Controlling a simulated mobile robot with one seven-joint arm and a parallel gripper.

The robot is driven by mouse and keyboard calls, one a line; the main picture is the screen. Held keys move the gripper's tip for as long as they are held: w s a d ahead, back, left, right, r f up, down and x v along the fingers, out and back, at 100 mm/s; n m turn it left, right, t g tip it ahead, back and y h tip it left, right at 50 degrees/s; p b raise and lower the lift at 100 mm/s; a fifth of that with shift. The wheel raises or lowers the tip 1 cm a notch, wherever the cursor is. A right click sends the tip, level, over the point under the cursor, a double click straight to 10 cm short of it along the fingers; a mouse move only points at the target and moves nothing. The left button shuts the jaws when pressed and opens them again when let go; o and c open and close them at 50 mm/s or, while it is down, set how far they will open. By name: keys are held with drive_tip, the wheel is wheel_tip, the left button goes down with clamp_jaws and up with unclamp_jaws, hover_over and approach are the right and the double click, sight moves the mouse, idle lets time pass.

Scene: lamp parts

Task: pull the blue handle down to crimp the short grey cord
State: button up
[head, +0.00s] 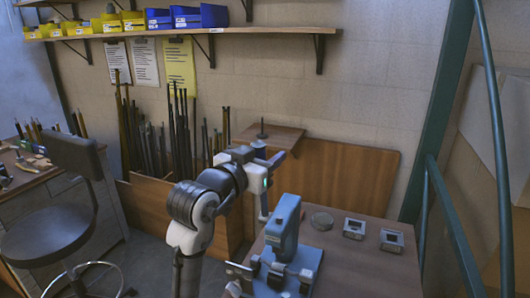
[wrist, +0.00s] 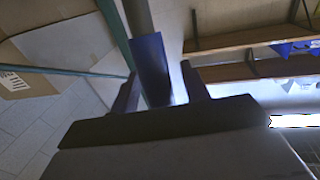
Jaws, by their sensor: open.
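The blue press (head: 284,229) stands on the brown table. Its blue handle (wrist: 151,66) rises between the fingers of my gripper (wrist: 159,70) in the wrist view, with a grey shaft beyond it. The fingers are open, one on each side of the handle, with a visible gap on the right. In the head view my gripper (head: 270,161) is up at the handle's height, above and behind the press body, and mostly hides the handle. I cannot make out the short grey cord in either view.
On the table right of the press are a round grey disc (head: 321,221) and two square metal parts (head: 355,228) (head: 391,240). A small wooden stand (head: 270,137) is behind my gripper. Teal rails (head: 455,225) rise at the right. A stool (head: 55,220) stands left.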

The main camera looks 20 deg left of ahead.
clamp_jaws()
idle(0.5)
